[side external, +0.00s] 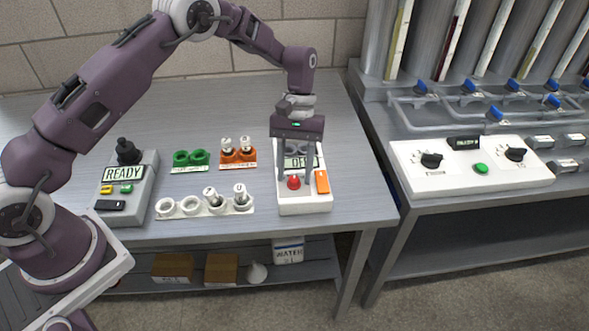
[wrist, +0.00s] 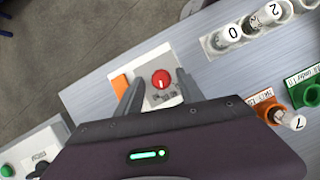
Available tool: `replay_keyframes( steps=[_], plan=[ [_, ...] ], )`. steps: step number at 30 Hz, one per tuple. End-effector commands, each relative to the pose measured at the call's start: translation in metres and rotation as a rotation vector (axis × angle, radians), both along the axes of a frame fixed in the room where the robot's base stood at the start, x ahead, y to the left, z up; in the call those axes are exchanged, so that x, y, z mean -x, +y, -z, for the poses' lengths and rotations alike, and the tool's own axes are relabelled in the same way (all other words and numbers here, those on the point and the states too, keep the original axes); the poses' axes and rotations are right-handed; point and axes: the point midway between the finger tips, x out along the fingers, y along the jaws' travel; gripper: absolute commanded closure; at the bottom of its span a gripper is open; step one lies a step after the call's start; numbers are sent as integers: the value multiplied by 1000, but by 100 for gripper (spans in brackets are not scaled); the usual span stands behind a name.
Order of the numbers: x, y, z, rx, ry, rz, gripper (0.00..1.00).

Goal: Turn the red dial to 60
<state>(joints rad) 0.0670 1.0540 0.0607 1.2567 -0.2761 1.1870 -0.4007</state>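The red dial (side external: 293,182) sits on the front of a white box (side external: 304,206), beside an orange block (side external: 322,181). In the wrist view, the dial (wrist: 161,79) is a round red knob with a pale pointer line. The box's display (side external: 301,162) is partly hidden by my gripper, and I cannot read it surely. My gripper (side external: 294,177) points down over the box with its fingers apart. In the wrist view, my gripper (wrist: 159,84) has one finger on each side of the dial, with gaps showing. I cannot tell the fingertips' exact height against the dial.
Left of the box stand a white holder (side external: 179,208) with numbered vials, an orange holder (side external: 231,157), a green holder (side external: 190,158) and a READY console (side external: 141,201). A second panel (side external: 450,180) with black knobs is on the right bench. Bare table lies behind the box.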

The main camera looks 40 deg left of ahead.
Motion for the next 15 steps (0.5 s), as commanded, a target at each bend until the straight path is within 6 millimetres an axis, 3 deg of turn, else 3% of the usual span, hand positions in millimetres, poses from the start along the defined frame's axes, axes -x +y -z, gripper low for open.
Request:
replay_keyframes(
  steps=[8,15],
  plan=[
    [-1,1,-1,-1,-1,-1,55],
    [-17,10,-43,-2,-4,-1,55]
  ],
)
